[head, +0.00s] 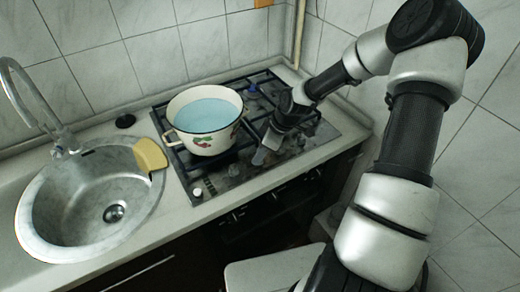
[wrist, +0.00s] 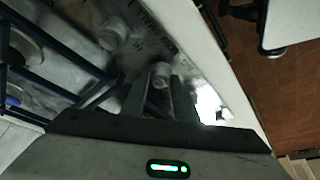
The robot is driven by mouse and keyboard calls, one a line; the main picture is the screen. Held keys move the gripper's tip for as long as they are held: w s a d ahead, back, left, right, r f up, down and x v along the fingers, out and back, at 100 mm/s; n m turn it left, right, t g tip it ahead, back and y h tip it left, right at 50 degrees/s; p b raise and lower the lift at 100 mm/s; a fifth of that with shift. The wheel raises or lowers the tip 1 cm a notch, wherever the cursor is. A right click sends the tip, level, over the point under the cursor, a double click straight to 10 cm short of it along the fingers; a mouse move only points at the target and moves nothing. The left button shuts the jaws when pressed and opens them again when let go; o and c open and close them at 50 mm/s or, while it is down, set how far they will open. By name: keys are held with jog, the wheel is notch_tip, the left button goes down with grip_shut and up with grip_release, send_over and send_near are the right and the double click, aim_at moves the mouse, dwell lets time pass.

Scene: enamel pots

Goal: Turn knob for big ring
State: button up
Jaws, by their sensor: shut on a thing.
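The gas hob (head: 218,187) is set in the counter, with control knobs along its front edge. In the wrist view, a pale grey round knob (wrist: 160,76) stands between my fingers. My gripper (head: 268,148) reaches down to the front part of the hob, right of the pot, and is shut on that knob. My gripper also shows in the wrist view (wrist: 158,100). A second knob (wrist: 110,36) stands apart from it. A white knob (head: 197,192) is at the hob's front left corner. I cannot read which ring the held knob serves.
A cream enamel pot (head: 205,138) with pale blue contents stands on the hob's left grate, close to my gripper. Tiled walls close off the back and right.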

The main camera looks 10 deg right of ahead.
jog(key=shift+n, duration=0.4)
jog(key=o, duration=1.1)
jog(key=shift+c, duration=0.2)
jog(key=p+v, duration=0.1)
jog(key=v, duration=1.6)
jog(key=shift+w+r+p, duration=0.2)
jog(key=shift+r+p, duration=0.05)
jog(key=shift+p, duration=0.1)
